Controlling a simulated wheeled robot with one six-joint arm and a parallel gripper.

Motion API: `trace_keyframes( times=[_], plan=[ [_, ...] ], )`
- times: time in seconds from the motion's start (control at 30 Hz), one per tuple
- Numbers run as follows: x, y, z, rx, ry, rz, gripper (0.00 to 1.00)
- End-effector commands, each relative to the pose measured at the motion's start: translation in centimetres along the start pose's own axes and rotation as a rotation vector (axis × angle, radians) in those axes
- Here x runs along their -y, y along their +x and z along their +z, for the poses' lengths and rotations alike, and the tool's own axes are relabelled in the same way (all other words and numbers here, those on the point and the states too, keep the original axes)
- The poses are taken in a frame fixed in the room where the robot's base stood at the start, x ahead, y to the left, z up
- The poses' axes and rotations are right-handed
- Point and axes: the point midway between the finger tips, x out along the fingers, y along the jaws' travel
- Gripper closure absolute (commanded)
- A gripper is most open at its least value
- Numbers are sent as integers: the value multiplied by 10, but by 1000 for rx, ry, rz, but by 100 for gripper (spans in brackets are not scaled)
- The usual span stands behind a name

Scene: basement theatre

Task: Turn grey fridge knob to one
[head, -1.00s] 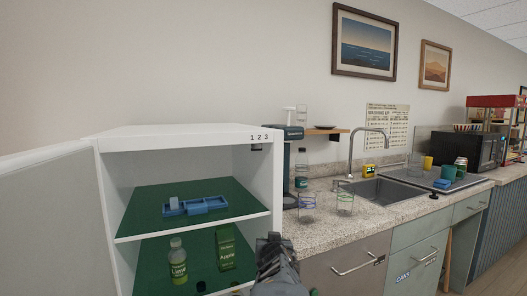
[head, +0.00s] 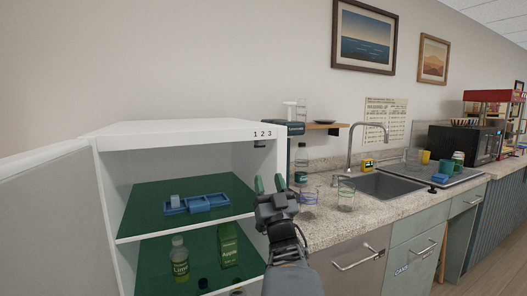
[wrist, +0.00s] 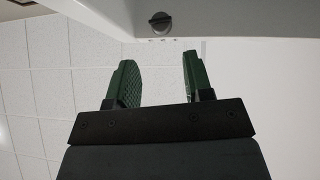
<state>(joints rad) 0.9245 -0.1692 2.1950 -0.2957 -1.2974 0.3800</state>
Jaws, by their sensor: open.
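The grey knob (head: 259,143) is small and dark under the top right front edge of the open white fridge (head: 190,130), just below the printed digits 1 2 3. In the wrist view the round knob (wrist: 160,22) shows at the top with a ridge running roughly sideways; which digit it points to cannot be told. My gripper (head: 269,183) is open and empty, its green fingers pointing up below the knob, in front of the fridge's right side. In the wrist view my gripper (wrist: 158,60) has its fingers apart, with the knob beyond the gap and untouched.
The open fridge door (head: 50,205) stands at the left. Inside are a blue tray (head: 197,203), a lime bottle (head: 180,258) and an apple carton (head: 228,245). The counter (head: 325,222) with glasses and a sink (head: 385,186) lies close on the right.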

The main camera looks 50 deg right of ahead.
Motion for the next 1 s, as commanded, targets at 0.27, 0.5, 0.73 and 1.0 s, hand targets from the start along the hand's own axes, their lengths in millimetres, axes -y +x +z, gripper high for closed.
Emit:
trace_keyframes(
  times=[0.27,0.5,0.73,1.0],
  plan=[
    [-1,54,-1,1,-1,1,53],
    [-1,84,0,2,-1,2,53],
    [-1,94,0,1,-2,2,53],
    [-1,95,0,2,-1,2,53]
  ],
)
